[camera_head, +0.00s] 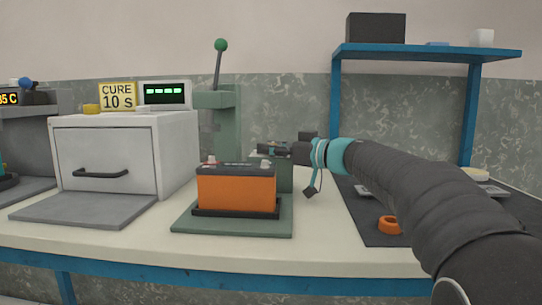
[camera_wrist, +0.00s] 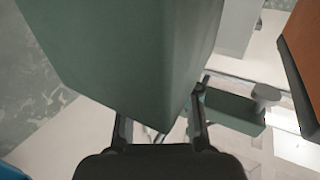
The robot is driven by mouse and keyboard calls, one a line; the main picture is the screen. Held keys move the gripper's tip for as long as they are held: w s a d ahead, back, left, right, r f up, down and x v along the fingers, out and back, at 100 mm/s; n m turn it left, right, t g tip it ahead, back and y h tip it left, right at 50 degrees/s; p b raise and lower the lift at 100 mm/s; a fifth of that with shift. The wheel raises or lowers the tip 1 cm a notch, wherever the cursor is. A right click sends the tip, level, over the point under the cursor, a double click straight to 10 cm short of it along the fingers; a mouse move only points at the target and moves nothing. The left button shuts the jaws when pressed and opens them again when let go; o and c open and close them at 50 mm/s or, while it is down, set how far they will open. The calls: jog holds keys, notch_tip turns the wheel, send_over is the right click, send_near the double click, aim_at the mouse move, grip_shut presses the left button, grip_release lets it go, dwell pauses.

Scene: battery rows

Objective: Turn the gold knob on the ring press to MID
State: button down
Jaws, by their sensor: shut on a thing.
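The ring press (camera_head: 217,115) is a green stand with a green-balled lever, at the middle back in the head view. A smaller green block (camera_head: 285,178) stands at its right, behind the orange battery. My gripper (camera_head: 268,150) reaches in from the right, level with the block's top. In the wrist view a large green body (camera_wrist: 120,60) fills the upper left, and my fingers (camera_wrist: 163,122) are at its lower corner. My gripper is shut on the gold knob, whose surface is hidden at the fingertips. No MID mark or pointer is readable.
The orange battery (camera_head: 236,190) sits in a black tray on a green plate close to my gripper. A white oven (camera_head: 105,160) with a CURE 10 S sign stands left. A blue-framed shelf (camera_head: 430,54) is behind my arm. An orange ring (camera_head: 389,225) lies on the dark mat.

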jog(key=n+g+y, duration=0.1)
jog(key=g, duration=0.1)
jog(key=n+g+y, duration=0.1)
jog(key=n+g, duration=0.1)
jog(key=g, duration=0.1)
jog(key=shift+w, duration=0.1)
jog(key=n+g+p, duration=0.1)
jog(key=n+g, duration=0.1)
jog(key=shift+r+g, duration=0.1)
jog(key=shift+g, duration=0.3)
jog(key=shift+n+g+p, duration=0.8)
jog(key=shift+g, duration=0.3)
jog(key=c, duration=0.8)
grip_release()
